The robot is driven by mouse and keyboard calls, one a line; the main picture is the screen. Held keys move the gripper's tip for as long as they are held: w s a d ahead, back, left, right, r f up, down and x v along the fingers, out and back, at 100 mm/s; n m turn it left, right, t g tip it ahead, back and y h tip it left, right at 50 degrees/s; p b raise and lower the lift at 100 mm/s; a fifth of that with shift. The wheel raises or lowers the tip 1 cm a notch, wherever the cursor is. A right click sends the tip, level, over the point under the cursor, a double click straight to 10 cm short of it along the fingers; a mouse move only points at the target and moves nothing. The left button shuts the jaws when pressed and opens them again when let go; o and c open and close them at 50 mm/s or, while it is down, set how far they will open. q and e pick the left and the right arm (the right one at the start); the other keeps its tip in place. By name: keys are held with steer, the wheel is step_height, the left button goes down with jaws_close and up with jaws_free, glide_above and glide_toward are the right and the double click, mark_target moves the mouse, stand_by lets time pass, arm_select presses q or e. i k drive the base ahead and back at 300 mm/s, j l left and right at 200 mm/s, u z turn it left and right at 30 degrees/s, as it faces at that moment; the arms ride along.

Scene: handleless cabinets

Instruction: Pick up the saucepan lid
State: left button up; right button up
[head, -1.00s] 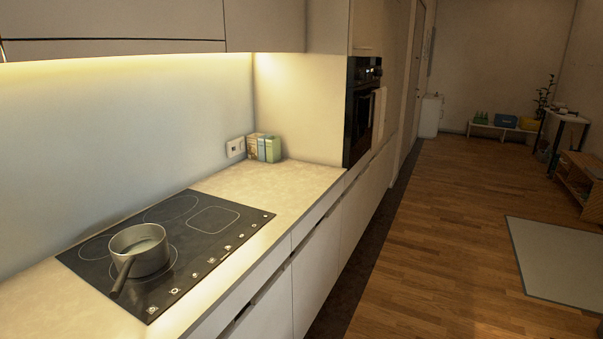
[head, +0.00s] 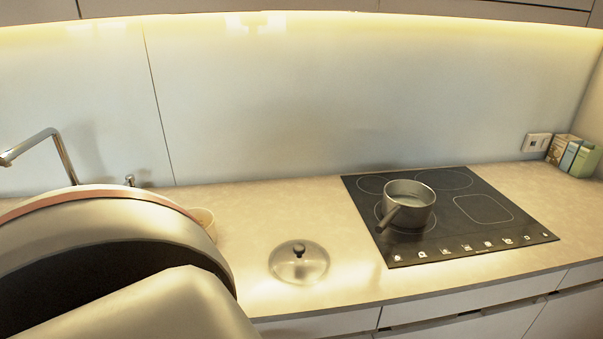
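The saucepan lid (head: 313,266) is round, shiny and see-through or metallic, with a dark knob on top. It lies flat on the pale worktop (head: 250,210), left of the hob. The saucepan (head: 411,198) stands uncovered on the hob, its handle pointing to the lower left. Neither of my grippers shows in the head view. A large rounded part of my own arm fills the lower left and hides some of the worktop there.
The black hob (head: 490,236) lies right of the lid. A tap (head: 58,150) stands at the far left. A small pale cup or bowl (head: 204,218) is partly hidden behind my arm. Boxes (head: 572,156) and a wall socket (head: 536,142) are at the right. Worktop around the lid is clear.

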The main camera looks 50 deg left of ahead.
mark_target(296, 263)
steer(key=u, duration=0.4)
steer(key=j+u, duration=0.15)
steer(key=u, duration=0.6)
steer(key=j+u, duration=0.1)
steer(key=u, duration=0.25)
